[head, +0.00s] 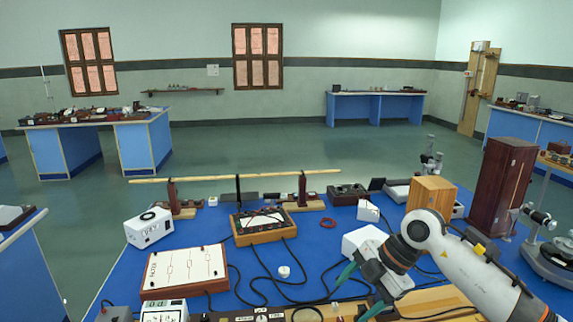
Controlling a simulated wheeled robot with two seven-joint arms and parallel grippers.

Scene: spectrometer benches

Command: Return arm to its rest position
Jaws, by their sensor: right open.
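My right arm (456,268) comes in from the lower right and reaches over the blue bench. Its gripper (358,291) has teal fingers spread apart and pointing down to the left, with nothing seen between them. The gripper is over the front right part of the bench, just in front of a white box (362,241). Black cables run close to the fingers; I cannot tell if they touch. My left arm and gripper are not in view.
The blue bench (218,262) holds a white circuit board (185,271), a wooden-cased meter (262,226), a white power unit (149,228) and a long rod on stands (237,176). A tall dark cabinet (501,187) and wooden box (432,196) stand near my right arm.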

